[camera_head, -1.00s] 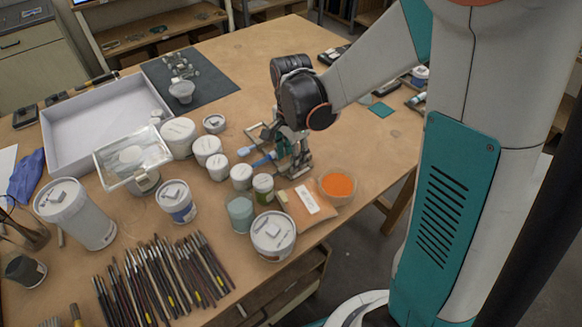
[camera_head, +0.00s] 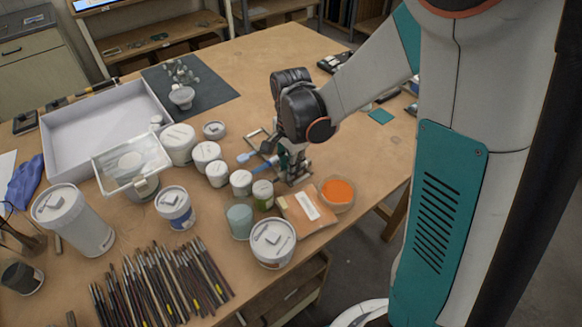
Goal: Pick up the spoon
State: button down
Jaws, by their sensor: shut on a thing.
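My gripper (camera_head: 293,176) points down at the table, just behind the orange packet and left of the orange bowl. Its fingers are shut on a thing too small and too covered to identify. I cannot make out a clear spoon shape. A blue-handled tool (camera_head: 266,163) lies at the left side of the fingers, and a light-blue piece (camera_head: 243,158) lies a little further left. I cannot tell whether either one is the spoon or is in the fingers.
Close around the gripper are a bowl of orange powder (camera_head: 338,190), an orange packet (camera_head: 310,213), a green-labelled jar (camera_head: 263,194) and several white jars. A white tub (camera_head: 273,240) stands in front. Many brushes (camera_head: 160,285) lie front left. The table behind the gripper is mostly clear.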

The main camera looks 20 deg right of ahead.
notch_tip(320, 180, up, 20)
jog(key=p, duration=0.5)
jog(key=shift+s, duration=0.15)
jog(key=shift+f, duration=0.2)
